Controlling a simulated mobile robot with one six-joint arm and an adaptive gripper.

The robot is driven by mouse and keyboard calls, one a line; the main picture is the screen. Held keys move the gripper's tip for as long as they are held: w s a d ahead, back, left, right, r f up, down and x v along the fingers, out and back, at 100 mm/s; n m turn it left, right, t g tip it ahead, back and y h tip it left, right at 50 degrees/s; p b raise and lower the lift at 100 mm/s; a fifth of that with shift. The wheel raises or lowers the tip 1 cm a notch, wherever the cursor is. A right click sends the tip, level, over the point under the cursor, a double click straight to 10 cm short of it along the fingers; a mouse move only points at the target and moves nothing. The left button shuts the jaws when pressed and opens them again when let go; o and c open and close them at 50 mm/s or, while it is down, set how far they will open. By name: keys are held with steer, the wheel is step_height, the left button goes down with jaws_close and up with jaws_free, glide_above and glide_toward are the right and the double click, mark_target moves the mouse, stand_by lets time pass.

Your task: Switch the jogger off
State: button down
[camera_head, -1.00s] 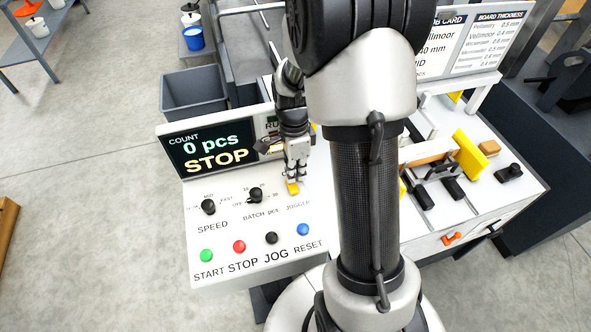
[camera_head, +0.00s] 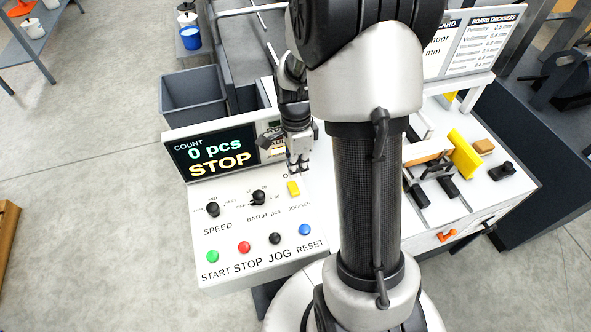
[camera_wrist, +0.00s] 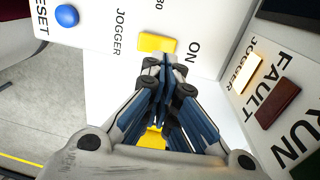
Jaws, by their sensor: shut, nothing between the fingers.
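The jogger switch is a yellow rocker (camera_head: 294,188) on the white control panel (camera_head: 262,235), above the word JOGGER. In the wrist view the yellow rocker (camera_wrist: 157,43) lies between the words JOGGER and ON. My gripper (camera_head: 299,170) is shut and empty, with its tips just behind the rocker, towards the display. In the wrist view my gripper's tips (camera_wrist: 168,66) appear close beside the rocker; I cannot tell whether they touch the panel. The lamp marked JOGGER (camera_wrist: 245,74) looks pale and lit.
The display (camera_head: 212,153) reads 0 pcs and STOP. A dark red FAULT lamp (camera_wrist: 278,103) sits beside the JOGGER lamp. Speed (camera_head: 212,209) and batch (camera_head: 258,197) knobs and several push buttons, including blue RESET (camera_head: 305,229), share the panel.

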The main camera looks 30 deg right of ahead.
step_height(320, 180, up, 10)
steer(key=w+p, duration=0.2)
steer(key=shift+d+r, duration=0.2)
steer(key=shift+d, duration=0.05)
